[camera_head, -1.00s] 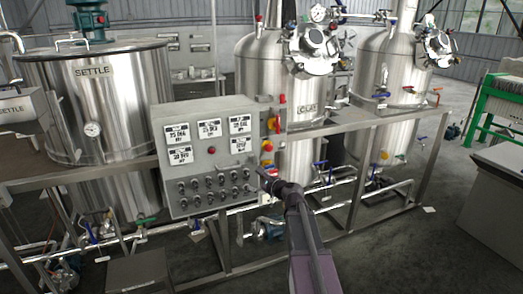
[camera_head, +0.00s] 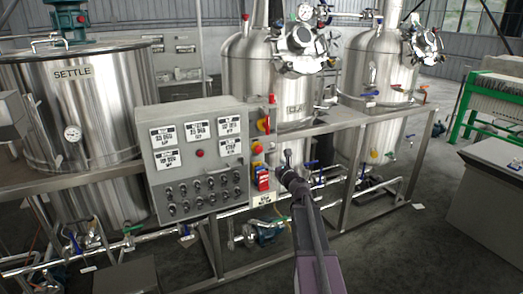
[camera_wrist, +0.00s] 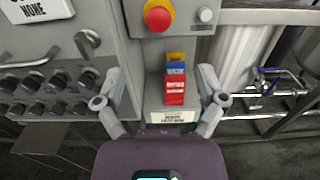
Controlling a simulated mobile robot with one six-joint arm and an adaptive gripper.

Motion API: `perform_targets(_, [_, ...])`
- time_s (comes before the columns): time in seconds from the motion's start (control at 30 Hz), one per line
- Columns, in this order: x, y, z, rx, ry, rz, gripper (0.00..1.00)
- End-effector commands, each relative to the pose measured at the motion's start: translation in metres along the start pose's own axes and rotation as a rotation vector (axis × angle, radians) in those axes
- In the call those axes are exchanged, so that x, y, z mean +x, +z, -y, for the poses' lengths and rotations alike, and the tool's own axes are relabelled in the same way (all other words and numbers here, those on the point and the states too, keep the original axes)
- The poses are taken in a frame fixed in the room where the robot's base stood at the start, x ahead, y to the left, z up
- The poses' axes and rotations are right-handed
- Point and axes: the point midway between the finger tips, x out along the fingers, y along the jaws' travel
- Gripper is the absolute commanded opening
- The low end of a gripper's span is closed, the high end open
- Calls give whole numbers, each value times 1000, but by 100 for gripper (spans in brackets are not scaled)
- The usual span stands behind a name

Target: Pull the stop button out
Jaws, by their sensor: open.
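The stop button is a red mushroom head on a yellow collar (camera_wrist: 158,15), near the top of the wrist view on a small grey box. In the head view it is small, at the right edge of the grey control panel (camera_head: 257,149). My gripper (camera_wrist: 160,74) is open and empty, its two fingers spread left and right below the button. In the head view my gripper (camera_head: 286,164) is right of and lower than the button, apart from it.
A rack of yellow, blue and red tags (camera_wrist: 175,80) hangs below the button, framed between my fingers. A small pale knob (camera_wrist: 205,15) sits right of the button. Panel handles (camera_wrist: 87,43) and dark knobs (camera_wrist: 55,82) lie left. Steel tanks and pipes (camera_head: 262,80) stand behind.

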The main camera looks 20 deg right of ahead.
Motion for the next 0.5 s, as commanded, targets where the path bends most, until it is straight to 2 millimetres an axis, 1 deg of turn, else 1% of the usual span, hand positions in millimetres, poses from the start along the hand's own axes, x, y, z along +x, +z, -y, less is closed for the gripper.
perform_targets(0.27, [30,0,-2,-1,5,0,90])
perform_targets(0.5, [67,0,-2,-1,5,0,90])
